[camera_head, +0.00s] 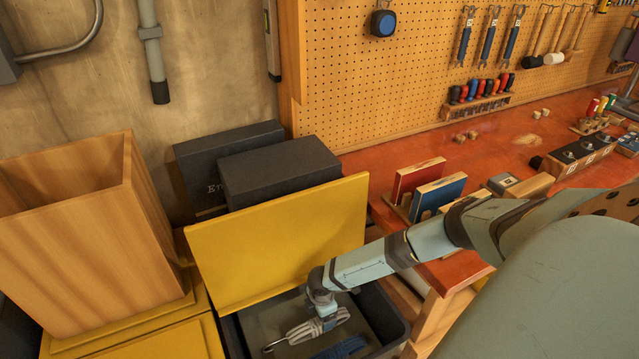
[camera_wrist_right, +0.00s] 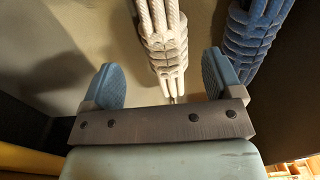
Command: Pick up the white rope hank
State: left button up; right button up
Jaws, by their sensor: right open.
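The white rope hank (camera_head: 300,332) lies in a dark open bin (camera_head: 232,338). In the right wrist view, the white rope hank (camera_wrist_right: 165,42) runs from the top edge down to between my fingers, with its wrapped part near the fingertips. My right gripper (camera_head: 328,318) reaches down into the bin over the hank and hides part of it. In the wrist view my right gripper (camera_wrist_right: 163,80) is open, with one blue finger on each side of the hank and gaps showing. My left gripper is not in view.
A blue rope hank (camera_head: 342,348) lies beside the white one, just right of my right finger in the wrist view (camera_wrist_right: 252,38). A raised yellow lid (camera_head: 280,240) stands behind the bin. A tall wooden box (camera_head: 80,240) is at left, an orange workbench (camera_head: 400,155) at right.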

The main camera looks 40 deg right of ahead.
jog(key=f+b, duration=0.2)
jog(key=f, duration=0.1)
jog(key=f+b, duration=0.2)
jog(key=shift+s+a+f, duration=0.1)
jog(key=shift+s+f, duration=0.15)
jog(key=shift+f, duration=0.2)
jog(key=shift+r, duration=0.15)
jog(key=c, duration=1.1)
